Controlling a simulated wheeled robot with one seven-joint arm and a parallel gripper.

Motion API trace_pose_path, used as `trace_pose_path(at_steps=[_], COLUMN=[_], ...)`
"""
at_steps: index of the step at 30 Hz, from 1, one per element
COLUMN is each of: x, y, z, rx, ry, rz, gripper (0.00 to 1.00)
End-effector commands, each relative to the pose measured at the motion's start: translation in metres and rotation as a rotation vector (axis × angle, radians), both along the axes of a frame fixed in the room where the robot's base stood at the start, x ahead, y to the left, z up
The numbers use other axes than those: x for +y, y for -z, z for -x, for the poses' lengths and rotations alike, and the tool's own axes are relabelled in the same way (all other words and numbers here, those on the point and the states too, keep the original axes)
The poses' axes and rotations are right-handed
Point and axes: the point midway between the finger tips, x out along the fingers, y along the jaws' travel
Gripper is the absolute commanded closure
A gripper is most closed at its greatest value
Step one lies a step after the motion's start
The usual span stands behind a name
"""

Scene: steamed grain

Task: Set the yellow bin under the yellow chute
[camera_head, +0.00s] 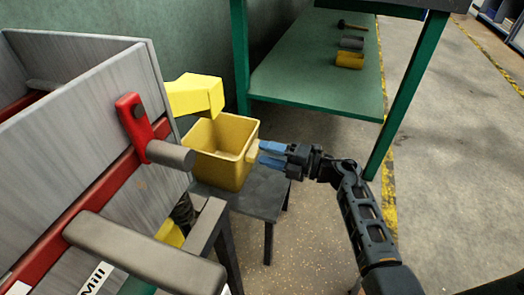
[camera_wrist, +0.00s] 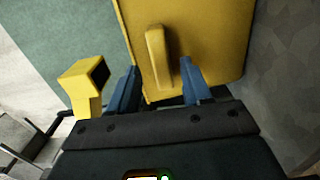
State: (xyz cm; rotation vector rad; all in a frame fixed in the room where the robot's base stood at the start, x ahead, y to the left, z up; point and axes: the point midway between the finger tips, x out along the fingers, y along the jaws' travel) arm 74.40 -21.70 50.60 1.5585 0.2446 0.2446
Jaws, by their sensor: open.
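The yellow bin (camera_head: 221,170) is an open-topped box standing upright on a small dark stool (camera_head: 262,190). The yellow chute (camera_head: 197,95) sticks out from the grey machine and its end is above the bin's back left part. My gripper (camera_head: 261,154) is at the bin's right side, by its handle. In the wrist view my gripper (camera_wrist: 160,88) has its two blue fingers apart, one on each side of the bin's handle (camera_wrist: 158,58). The chute also shows in the wrist view (camera_wrist: 84,84), left of the fingers. I cannot tell whether the fingers touch the bin.
The grey machine (camera_head: 80,120) with a red lever (camera_head: 134,122) fills the left side. A green workbench (camera_head: 318,75) stands behind, with a yellow cylinder (camera_head: 349,60), a grey cylinder (camera_head: 352,43) and a hammer-like tool (camera_head: 350,25) on its shelf. Floor at the right is clear.

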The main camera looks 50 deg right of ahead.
Motion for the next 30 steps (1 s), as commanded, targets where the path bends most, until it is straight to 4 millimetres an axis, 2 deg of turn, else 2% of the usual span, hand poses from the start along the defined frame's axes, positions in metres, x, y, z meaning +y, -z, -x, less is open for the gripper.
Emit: trace_pose_path(at_steps=[6, 12, 18, 23, 26, 29, 30], x=[-0.014, -0.025, -0.029, -0.029, -0.019, 0.009, 0.024], y=[-0.003, -0.002, -0.001, 0.0, -0.002, -0.008, -0.012], z=[0.044, 0.076, 0.091, 0.093, 0.093, 0.096, 0.099], rx=[0.001, 0.0, -0.001, -0.002, -0.013, -0.047, -0.066], ry=[0.002, 0.003, 0.0, -0.001, 0.002, 0.012, 0.02], rz=[0.0, 0.0, 0.001, -0.001, -0.016, -0.068, -0.101], gripper=[0.51, 0.51, 0.51, 0.51, 0.51, 0.51, 0.51])
